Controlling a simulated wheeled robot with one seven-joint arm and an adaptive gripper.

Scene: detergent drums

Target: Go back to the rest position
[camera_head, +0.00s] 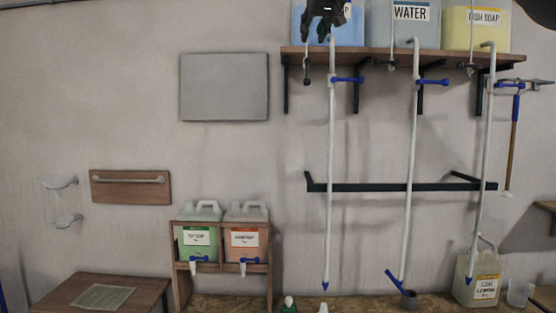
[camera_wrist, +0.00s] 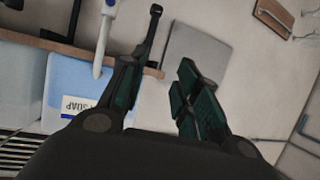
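My gripper (camera_head: 325,22) is high up at the top of the head view, in front of the blue soap drum (camera_head: 298,22) on the wall shelf. In the wrist view the two fingers of my gripper (camera_wrist: 170,75) stand apart with nothing between them. The wrist view looks at the wall, tilted, with the blue drum (camera_wrist: 62,75) at the left. A white pipe (camera_head: 331,170) with a blue valve hangs just below my gripper in the head view. I cannot tell whether my gripper touches it.
The shelf (camera_head: 400,58) also bears the water drum (camera_head: 410,28) and the yellow dish soap drum (camera_head: 476,28). A wooden rack (camera_head: 222,268) holds two jugs.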

